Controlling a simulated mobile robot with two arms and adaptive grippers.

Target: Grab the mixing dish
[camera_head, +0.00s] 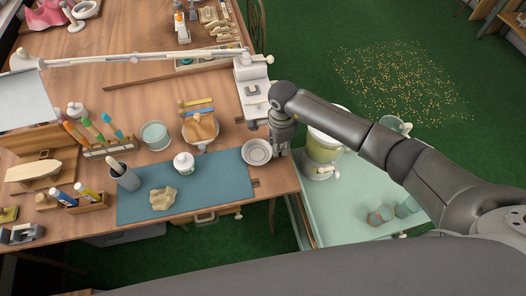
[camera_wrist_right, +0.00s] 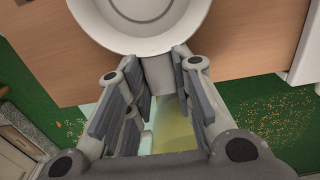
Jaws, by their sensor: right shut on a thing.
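The mixing dish (camera_head: 257,152), a round white bowl, is at the right edge of the wooden table, partly over the blue-green mat's end. It also fills the top of the right wrist view (camera_wrist_right: 140,40). My right gripper (camera_head: 279,147) reaches down at the dish's right side. The exact contact is partly hidden. I cannot tell whether the dish is lifted. My left gripper is not in view.
A tall yellow-green container (camera_head: 322,150) stands on the pale green side table (camera_head: 350,205), right beside my right gripper. On the wooden table are a white jar (camera_head: 184,163), a grey cup (camera_head: 124,178) and a pale cup (camera_head: 155,136). A white lamp arm (camera_head: 150,57) crosses the table's back.

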